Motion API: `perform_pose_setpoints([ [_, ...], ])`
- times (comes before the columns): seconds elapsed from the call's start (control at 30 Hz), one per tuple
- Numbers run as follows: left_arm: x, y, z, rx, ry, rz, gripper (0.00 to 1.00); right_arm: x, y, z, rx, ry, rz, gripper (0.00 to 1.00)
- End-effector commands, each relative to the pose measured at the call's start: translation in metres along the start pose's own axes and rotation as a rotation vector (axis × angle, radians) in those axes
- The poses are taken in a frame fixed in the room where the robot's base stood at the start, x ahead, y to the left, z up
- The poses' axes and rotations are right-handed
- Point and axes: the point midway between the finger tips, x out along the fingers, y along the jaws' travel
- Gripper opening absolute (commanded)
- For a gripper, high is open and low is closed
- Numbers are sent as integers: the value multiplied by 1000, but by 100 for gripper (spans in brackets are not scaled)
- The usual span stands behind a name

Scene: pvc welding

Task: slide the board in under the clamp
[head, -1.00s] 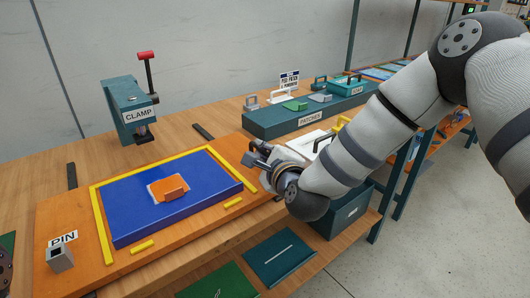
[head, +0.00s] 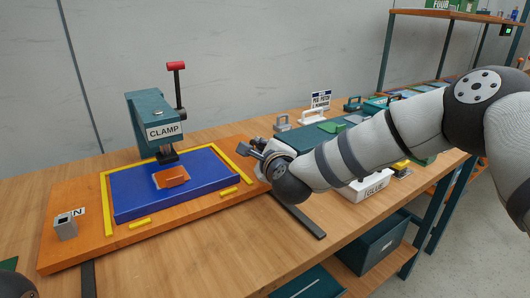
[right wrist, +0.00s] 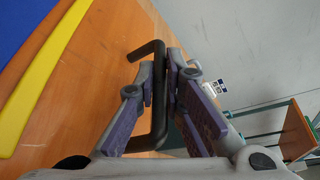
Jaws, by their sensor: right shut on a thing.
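The orange board (head: 75,248) lies on the wooden table and carries a blue panel (head: 205,186) with yellow strips around it. An orange patch (head: 172,178) lies on the blue panel. The teal clamp (head: 150,108), labelled CLAMP, stands behind the board, and its dark foot (head: 168,157) shows over the panel's far part, just behind the patch. I cannot tell whether the foot touches. My right gripper (head: 258,152) is at the board's right end, shut on a dark bar handle (right wrist: 158,95). My left gripper is out of view.
A grey block (head: 65,226) beside a partly hidden label sits on the board's left front. A dark rail (head: 298,216) lies across the table to the right. A teal patch rack and a white GLUE box (head: 372,188) stand further right.

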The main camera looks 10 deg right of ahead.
Motion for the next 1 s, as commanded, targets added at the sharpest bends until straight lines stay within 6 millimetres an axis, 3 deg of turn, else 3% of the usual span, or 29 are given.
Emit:
perform_pose_setpoints([
  [0.4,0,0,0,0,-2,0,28,2,-4,3,0,-4,-9,0],
  [0.43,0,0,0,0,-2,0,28,2,-4,3,0,-4,-9,16],
  [0.5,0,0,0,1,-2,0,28,2,-4,3,0,-4,-8,30],
  [0.77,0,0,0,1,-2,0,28,2,-2,2,0,-2,-4,30],
  [0.87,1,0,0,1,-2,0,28,-5,-2,1,0,-2,-3,30],
  [1.0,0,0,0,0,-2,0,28,-37,-2,2,0,-3,-1,30],
])
